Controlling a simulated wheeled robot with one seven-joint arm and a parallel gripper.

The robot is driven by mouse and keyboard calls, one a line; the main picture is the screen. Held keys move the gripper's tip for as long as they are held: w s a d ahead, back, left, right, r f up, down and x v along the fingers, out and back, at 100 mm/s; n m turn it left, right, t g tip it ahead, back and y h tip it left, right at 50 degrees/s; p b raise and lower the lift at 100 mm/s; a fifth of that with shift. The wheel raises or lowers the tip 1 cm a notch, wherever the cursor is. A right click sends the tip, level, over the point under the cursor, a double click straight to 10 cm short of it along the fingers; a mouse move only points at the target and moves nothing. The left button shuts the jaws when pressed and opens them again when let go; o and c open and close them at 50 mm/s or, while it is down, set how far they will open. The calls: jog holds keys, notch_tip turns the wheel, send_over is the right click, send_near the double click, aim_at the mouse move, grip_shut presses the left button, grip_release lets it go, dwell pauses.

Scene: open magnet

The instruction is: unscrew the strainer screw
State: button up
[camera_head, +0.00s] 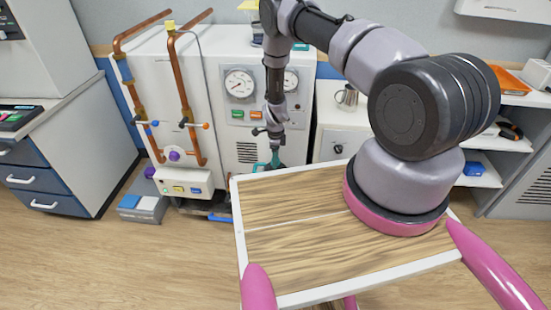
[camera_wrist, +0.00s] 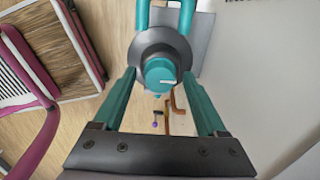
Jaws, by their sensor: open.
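In the wrist view, a round teal knob with a white line (camera_wrist: 160,71) sits in front of a dark grey disc (camera_wrist: 146,50); it looks like the strainer screw. My gripper (camera_wrist: 159,84) is open, with one teal finger at each side of the knob. Whether the fingers touch it I cannot tell. Two teal bars (camera_wrist: 143,14) show beyond the disc. In the head view, my gripper (camera_head: 272,163) is low in front of the white machine (camera_head: 203,70), just behind the wooden board. The screw is too small to make out there.
Copper pipes (camera_head: 186,84) run up the machine's front at left, with a purple knob (camera_head: 174,155) below. A white control box (camera_head: 181,184) and grey box (camera_head: 143,208) are low at left. A drawer cabinet (camera_head: 42,170) stands further left. The floor before it is clear.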

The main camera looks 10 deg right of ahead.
grip_shut()
